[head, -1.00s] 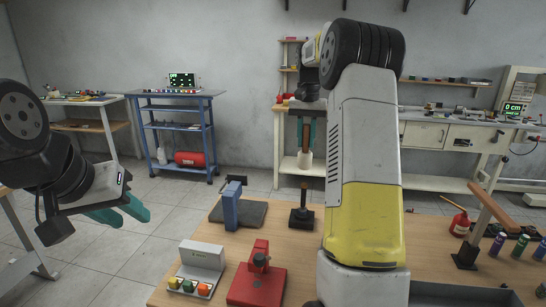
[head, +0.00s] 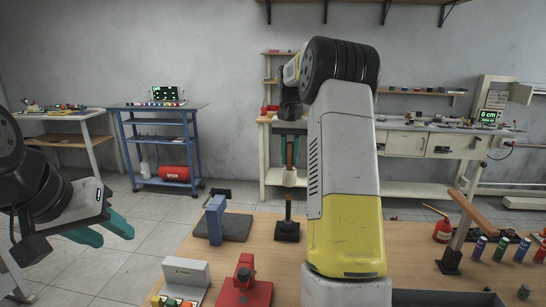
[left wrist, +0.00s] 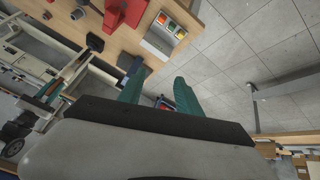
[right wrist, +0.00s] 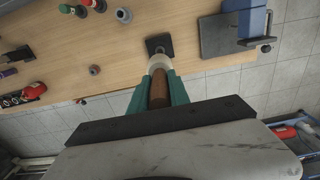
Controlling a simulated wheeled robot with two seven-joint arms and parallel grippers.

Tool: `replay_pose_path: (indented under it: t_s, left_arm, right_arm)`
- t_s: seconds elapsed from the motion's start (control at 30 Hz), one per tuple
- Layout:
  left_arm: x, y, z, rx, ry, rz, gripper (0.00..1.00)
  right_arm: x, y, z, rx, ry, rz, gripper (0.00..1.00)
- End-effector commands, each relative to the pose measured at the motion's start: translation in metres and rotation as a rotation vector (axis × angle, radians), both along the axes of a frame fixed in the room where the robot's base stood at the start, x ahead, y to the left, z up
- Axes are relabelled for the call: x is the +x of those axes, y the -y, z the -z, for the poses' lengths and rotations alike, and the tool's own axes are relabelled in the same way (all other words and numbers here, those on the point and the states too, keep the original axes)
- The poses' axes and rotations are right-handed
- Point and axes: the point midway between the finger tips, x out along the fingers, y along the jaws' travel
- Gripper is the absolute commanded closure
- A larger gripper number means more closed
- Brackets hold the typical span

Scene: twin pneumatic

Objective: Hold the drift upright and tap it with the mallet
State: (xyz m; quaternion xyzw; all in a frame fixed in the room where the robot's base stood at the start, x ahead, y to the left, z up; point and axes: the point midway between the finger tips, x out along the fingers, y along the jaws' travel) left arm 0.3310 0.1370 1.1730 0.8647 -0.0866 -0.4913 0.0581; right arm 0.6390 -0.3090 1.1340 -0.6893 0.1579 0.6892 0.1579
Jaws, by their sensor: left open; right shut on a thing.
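My right gripper (head: 289,148) is shut on an upright brown tool with a pale end (head: 289,178). The right wrist view shows its brown shaft (right wrist: 160,90) between the teal fingers and the wider pale part (right wrist: 160,64) beyond them. Straight below, a dark brown rod (head: 288,209) rises from a black block (head: 287,232) on the table. Whether the pale end touches the rod is unclear. My left gripper (head: 112,234) is open and empty, left of the table; its fingers show in the left wrist view (left wrist: 158,90).
A grey plate (head: 237,229) carries a blue block (head: 216,218). A red fixture (head: 244,288) and a button box (head: 187,270) stand in front. My right arm hides the table's middle. On the right are a wooden-topped post (head: 463,232), a red bottle (head: 443,231) and several cans.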

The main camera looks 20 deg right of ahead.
Motion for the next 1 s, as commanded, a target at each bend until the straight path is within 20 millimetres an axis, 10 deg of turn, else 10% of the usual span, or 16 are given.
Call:
replay_pose_path:
  t_s: [0.67,1.0]
  left_arm:
    - [0.107,0.195,0.014,-0.774,-0.583,-0.316,0.59]
    - [0.184,0.288,0.054,-1.113,-0.926,-0.666,0.59]
  right_arm:
    - [0.0,0.0,-0.001,0.0,0.002,0.0,1.0]
    - [0.0,0.0,-0.001,0.0,0.002,0.0,1.0]
